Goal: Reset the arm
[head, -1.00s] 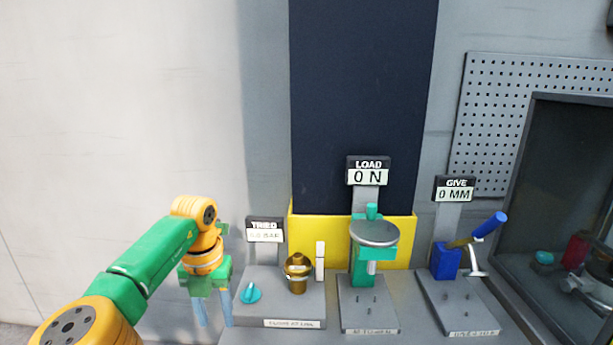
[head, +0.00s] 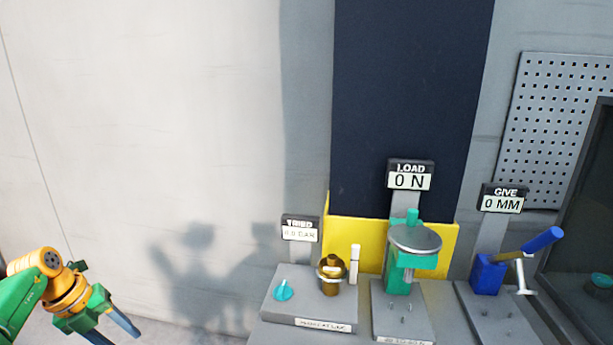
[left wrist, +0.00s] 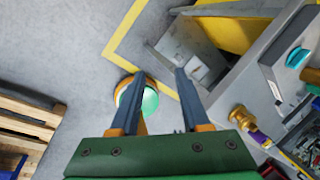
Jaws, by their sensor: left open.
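My left gripper (head: 112,335) is at the lower left of the head view, well left of the bench and over open floor. Its two blue fingers (left wrist: 157,100) are apart and empty in the left wrist view. On the bench, a station with a teal knob (head: 283,291) and a brass fitting (head: 331,272) stands below a display (head: 300,229) headed "TRIED". A green stand with a round grey plate (head: 415,239) sits below the LOAD display (head: 409,175), reading 0 N. A blue lever (head: 542,239) on a blue block (head: 488,275) sits by the GIVE display (head: 503,198), reading 0 MM. My right gripper is not seen.
A grey bench (head: 270,335) carries the stations against a yellow panel (head: 372,246) and dark column. A pegboard (head: 555,130) and dark cabinet stand at right. The left wrist view shows floor with yellow tape (left wrist: 122,40), a wooden pallet (left wrist: 28,120) and a round green-and-orange object (left wrist: 146,100).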

